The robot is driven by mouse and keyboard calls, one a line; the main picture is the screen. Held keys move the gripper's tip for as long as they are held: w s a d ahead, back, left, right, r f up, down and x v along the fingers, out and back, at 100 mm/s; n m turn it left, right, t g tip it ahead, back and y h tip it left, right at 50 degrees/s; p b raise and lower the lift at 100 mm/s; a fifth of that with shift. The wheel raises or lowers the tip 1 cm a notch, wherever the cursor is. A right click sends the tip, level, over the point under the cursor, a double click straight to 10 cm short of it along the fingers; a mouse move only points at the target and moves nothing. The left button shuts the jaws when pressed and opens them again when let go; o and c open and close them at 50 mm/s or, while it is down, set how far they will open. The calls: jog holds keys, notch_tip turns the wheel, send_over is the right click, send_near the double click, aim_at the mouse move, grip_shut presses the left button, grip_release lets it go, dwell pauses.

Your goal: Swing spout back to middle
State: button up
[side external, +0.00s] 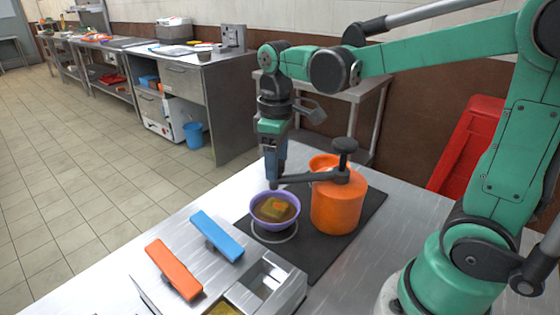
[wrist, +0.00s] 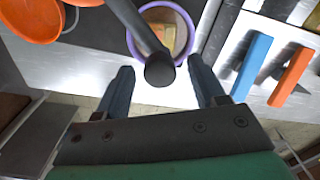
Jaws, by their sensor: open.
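An orange stockpot (side external: 337,210) stands on a dark mat, with a black knob (side external: 345,146) on top. Its dark spout (side external: 312,178) reaches left from the top toward a purple bowl (side external: 275,224) holding brown liquid and orange-yellow pieces. In the wrist view the spout (wrist: 138,25) runs across the purple bowl (wrist: 188,20), and its round end lies between my fingers. My gripper (side external: 273,178) is at the spout's outer end, pointing down. In the wrist view my gripper (wrist: 160,66) is open, with a gap on both sides of the spout end.
A second orange vessel (side external: 322,161) stands behind the stockpot. Blue (side external: 217,235) and orange (side external: 174,269) bars lie at the front left, beside a metal holder (side external: 268,282). The dark mat (side external: 318,257) is bare in front of the stockpot.

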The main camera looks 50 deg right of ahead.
jog(key=c, duration=0.6)
jog(key=shift+w+d, duration=0.7)
jog(key=shift+d, duration=0.1)
jog(key=d, duration=0.2)
jog(key=w+d, duration=0.1)
jog(key=d, duration=0.2)
jog(key=w+d, duration=0.1)
jog(key=d, duration=0.1)
jog(key=shift+w+d, duration=0.1)
jog(key=shift+d, duration=0.25)
dwell(0.6)
jog(key=shift+c, duration=0.2)
jog(key=o, duration=0.6)
jog(key=shift+o, duration=0.2)
